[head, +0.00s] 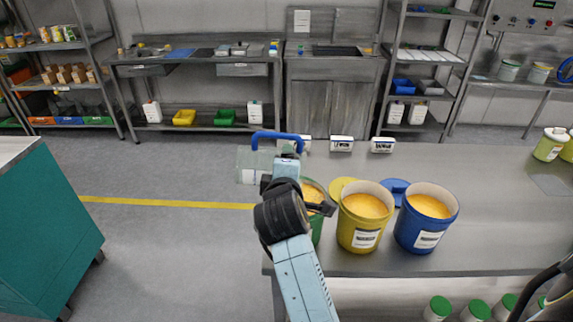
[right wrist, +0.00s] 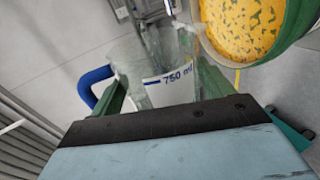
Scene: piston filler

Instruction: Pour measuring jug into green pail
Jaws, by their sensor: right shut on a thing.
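The clear measuring jug (head: 251,160) with a blue handle is held at the left end of the bench, beside the green pail. In the right wrist view the jug (right wrist: 168,88) shows a "750 ml" mark; its tilt and contents I cannot tell. My right gripper (head: 286,163) is shut on the jug. The green pail (head: 317,232) is mostly hidden behind my right arm; orange filling shows in it. In the right wrist view the pail's green rim (right wrist: 292,28) and speckled orange filling are close to the jug. My left gripper is out of view.
A yellow pail (head: 358,236) and a blue pail (head: 425,243), both with orange filling, stand right of the green pail. A yellow lid (head: 341,187) and a blue lid (head: 393,186) lie behind them. Small white labelled boxes (head: 342,144) line the bench's back. The bench's right part is mostly clear.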

